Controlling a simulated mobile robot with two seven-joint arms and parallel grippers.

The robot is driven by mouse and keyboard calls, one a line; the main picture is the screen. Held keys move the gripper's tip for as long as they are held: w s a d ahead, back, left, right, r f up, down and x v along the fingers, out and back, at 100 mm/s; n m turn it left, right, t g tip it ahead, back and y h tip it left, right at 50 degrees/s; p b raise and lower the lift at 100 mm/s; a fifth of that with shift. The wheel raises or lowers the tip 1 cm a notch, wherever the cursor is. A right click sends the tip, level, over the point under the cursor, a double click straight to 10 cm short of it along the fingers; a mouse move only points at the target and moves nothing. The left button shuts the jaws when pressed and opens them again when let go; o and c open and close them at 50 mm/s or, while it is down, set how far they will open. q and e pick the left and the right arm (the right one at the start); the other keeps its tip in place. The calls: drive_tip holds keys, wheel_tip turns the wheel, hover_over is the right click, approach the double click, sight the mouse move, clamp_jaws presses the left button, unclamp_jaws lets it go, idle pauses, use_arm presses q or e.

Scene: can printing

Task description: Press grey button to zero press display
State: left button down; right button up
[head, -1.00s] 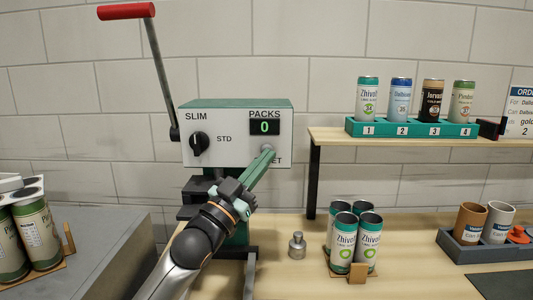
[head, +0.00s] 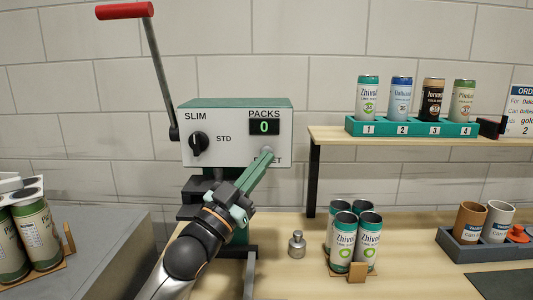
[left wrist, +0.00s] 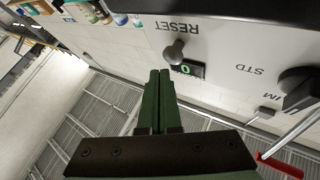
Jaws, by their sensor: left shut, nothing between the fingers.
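The press (head: 236,104) has a white front panel with a PACKS display (head: 264,127) that reads 0. The grey reset button (head: 267,151) is below the display, partly hidden by my left gripper (head: 265,160). The button also shows in the left wrist view (left wrist: 174,51), beside the word RESET. My left gripper's green fingers are shut with nothing between them. In the left wrist view the fingertips (left wrist: 160,73) are close to the button and look slightly apart from it. My right gripper is not in view.
A black SLIM/STD knob (head: 199,144) is left of the button, and a red-handled lever (head: 126,11) rises at the left. Cans in a holder (head: 357,272) and a small metal piece (head: 297,245) stand on the bench. A shelf rack (head: 412,128) holds several numbered cans.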

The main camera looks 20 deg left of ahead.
use_arm(q)
drive_tip(key=shift+s, duration=0.1)
drive_tip(key=s, duration=0.2)
drive_tip(key=s+d+p, duration=0.1)
drive_tip(key=s, duration=0.1)
drive_tip(key=shift+s+d, duration=0.2)
drive_tip(key=shift+s, duration=0.15)
idle(0.4)
